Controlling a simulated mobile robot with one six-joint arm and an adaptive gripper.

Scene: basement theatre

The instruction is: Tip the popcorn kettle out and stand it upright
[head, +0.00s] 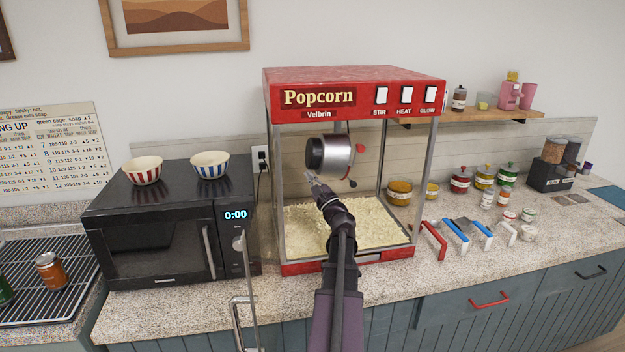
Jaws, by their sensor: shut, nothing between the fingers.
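The popcorn kettle (338,153) is a silver drum with a dark round end. It hangs inside the red popcorn machine (353,92) and lies on its side, its dark end facing left and toward me. A small red handle (360,150) shows at its right side. A layer of popcorn (372,225) covers the machine's floor below. My gripper (312,177) is shut and empty, just below and left of the kettle's dark end. I cannot tell whether it touches the kettle. My arm hides part of the popcorn and the front sill.
A black microwave (150,235) with two striped bowls on top stands left of the machine. An open glass door with a metal handle (240,318) stands in front, left of my arm. Scoops (433,240) and several jars (460,180) are to the right.

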